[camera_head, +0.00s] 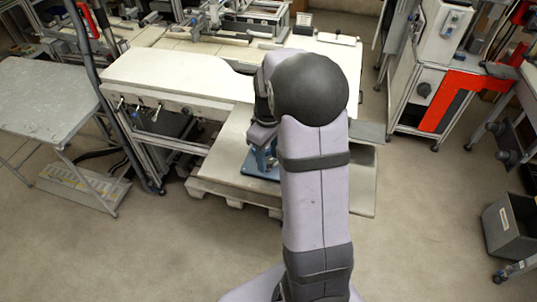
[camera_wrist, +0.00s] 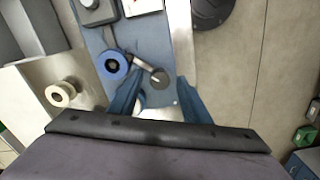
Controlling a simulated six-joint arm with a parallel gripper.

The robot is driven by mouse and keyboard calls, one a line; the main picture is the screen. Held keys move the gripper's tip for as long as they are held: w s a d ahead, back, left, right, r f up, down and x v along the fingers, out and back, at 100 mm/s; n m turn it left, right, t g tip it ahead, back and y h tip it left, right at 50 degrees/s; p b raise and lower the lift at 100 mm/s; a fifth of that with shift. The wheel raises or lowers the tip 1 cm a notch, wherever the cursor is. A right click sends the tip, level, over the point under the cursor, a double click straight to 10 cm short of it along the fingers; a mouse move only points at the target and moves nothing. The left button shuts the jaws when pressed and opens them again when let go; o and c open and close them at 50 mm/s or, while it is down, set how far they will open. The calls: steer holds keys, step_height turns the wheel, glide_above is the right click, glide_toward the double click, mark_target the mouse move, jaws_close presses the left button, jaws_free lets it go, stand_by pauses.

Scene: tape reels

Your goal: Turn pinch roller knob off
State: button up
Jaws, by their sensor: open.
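In the wrist view, a small dark round knob (camera_wrist: 159,78) sits on a blue-grey panel (camera_wrist: 150,40), with a short pale lever running up-left from it. I take it for the pinch roller knob; its markings are too small to read. My gripper (camera_wrist: 158,90) is open, its two blue fingers on either side of the knob in the picture. I cannot tell how far above the knob they are, or whether they touch it. A blue ring-shaped reel (camera_wrist: 112,64) lies left of the knob. In the head view my arm hides the knob, and only a blue part shows beside it.
In the wrist view, a pale spool (camera_wrist: 60,93) is at the left, a dark box with a round top (camera_wrist: 95,10) at the top, and a dark disc (camera_wrist: 212,10) at upper right. In the head view, a white worktable (camera_head: 170,72) stands left and a red-fronted machine (camera_head: 440,100) right.

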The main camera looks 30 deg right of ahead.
steer(key=shift+f, duration=0.15)
steer(key=shift+c, duration=0.6)
steer(key=c, duration=0.9)
steer(key=shift+c, duration=0.2)
steer(key=shift+m, duration=0.3)
steer(key=m+p, duration=0.1)
steer(key=m, duration=0.9)
steer(key=shift+m, duration=0.4)
